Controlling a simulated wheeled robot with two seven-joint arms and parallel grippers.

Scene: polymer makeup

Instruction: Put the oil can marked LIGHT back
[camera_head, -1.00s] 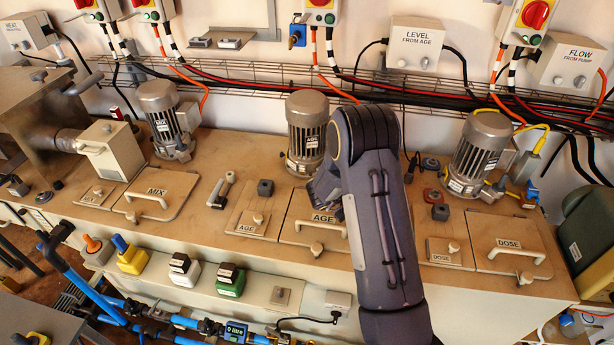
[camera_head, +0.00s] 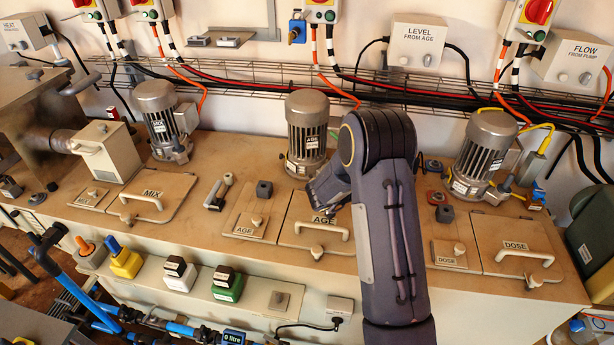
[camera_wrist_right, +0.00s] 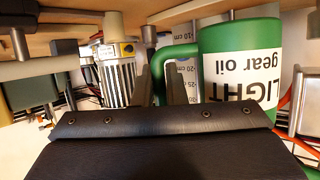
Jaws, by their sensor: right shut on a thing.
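A green oil can (camera_wrist_right: 240,38) fills the upper right of the right wrist view. Its white label reads "LIGHT gear oil" upside down in that picture, where the bench top also shows at the top. My right gripper (camera_wrist_right: 166,85) has its two dark fingers at the can's green handle (camera_wrist_right: 178,50) and is shut on it. In the head view my right arm reaches over the bench, with the right gripper (camera_head: 322,190) beside the AGE motor. The can is hidden there behind my arm. My left gripper is not in view.
The bench (camera_head: 375,270) carries the MIX motor (camera_head: 157,118), AGE motor (camera_head: 306,130) and DOSE motor (camera_head: 482,152), plus hatches with raised handles. Cables and a wire tray (camera_head: 250,82) run along the wall behind. A green container (camera_head: 592,235) stands at the right edge.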

